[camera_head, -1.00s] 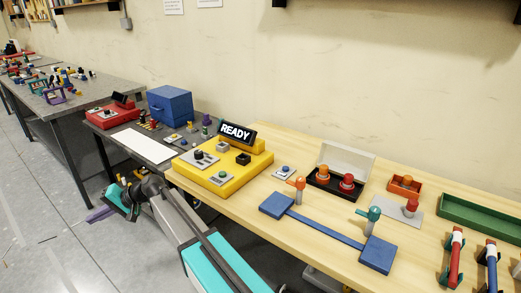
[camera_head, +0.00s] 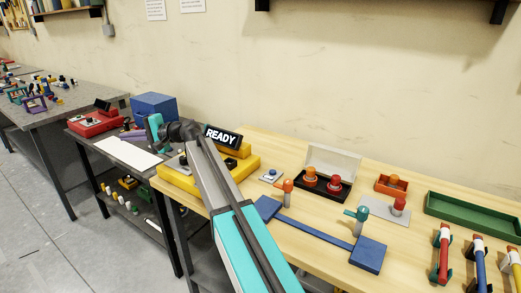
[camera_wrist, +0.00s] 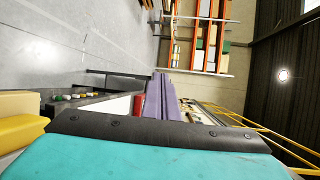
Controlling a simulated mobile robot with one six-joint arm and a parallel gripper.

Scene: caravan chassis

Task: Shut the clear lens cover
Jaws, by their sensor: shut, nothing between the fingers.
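The clear lens cover (camera_head: 335,159) stands raised at the back of a black tray (camera_head: 320,192) on the wooden bench. An orange lamp (camera_head: 310,177) and a red lamp (camera_head: 334,183) sit in the tray under the open cover. My gripper (camera_head: 131,134) is far left of the cover, over the dark side table, with my arm crossing the yellow console. Its purple fingers are together and empty; they also show in the wrist view (camera_wrist: 161,82). The cover is not visible in the wrist view.
The yellow console (camera_head: 178,182) with a READY display stands between my gripper and the tray. An orange box (camera_head: 391,184) and green tray (camera_head: 470,214) are to the right.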

